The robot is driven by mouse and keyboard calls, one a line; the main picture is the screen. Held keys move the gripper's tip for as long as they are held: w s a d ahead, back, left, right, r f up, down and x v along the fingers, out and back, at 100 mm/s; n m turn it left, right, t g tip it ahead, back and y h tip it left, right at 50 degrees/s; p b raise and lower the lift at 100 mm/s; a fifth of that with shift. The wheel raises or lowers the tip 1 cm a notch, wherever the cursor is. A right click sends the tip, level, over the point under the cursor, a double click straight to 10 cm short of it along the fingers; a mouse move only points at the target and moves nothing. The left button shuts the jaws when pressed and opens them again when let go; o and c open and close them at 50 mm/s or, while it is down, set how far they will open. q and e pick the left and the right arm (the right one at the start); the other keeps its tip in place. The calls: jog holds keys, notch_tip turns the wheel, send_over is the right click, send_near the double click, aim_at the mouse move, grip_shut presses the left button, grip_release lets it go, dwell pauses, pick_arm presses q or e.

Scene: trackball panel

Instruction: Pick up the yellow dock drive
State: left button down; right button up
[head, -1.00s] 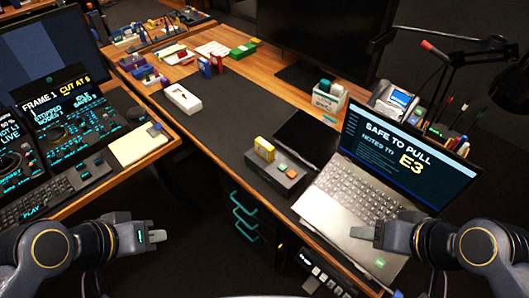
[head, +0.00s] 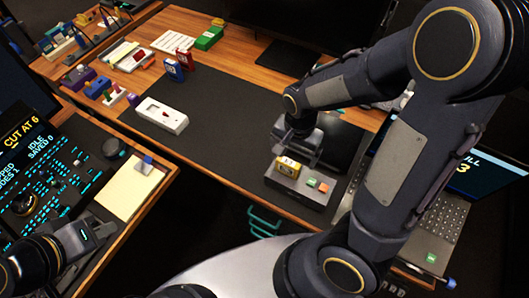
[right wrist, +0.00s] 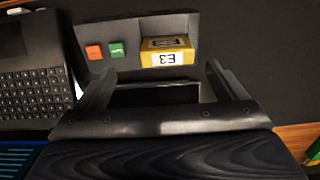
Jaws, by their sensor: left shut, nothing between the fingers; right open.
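The yellow dock drive (head: 288,166) stands in a slot at the left end of the dark grey dock (head: 312,199) on the desk. In the right wrist view the yellow drive (right wrist: 180,43) has a white label reading E3, upside down. My right gripper (head: 302,150) is open and empty, just behind the drive in the head view. In the right wrist view its fingers (right wrist: 160,78) are spread to either side below the drive, apart from it. My left gripper (head: 78,240) is shut and empty at the lower left, by the console desk.
An orange and a green block (right wrist: 117,49) sit in the dock beside the drive. The laptop (head: 435,215) stands to the right, partly hidden by my right arm. A white device (head: 162,114) lies on the dark mat (head: 225,125), which is otherwise clear to the left.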

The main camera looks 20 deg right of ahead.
aim_at(288, 162)
jog(key=f, duration=0.5)
jog(key=w+f, duration=0.1)
jog(key=f, duration=0.2)
jog(key=shift+a, duration=0.3)
jog(key=c, duration=1.1)
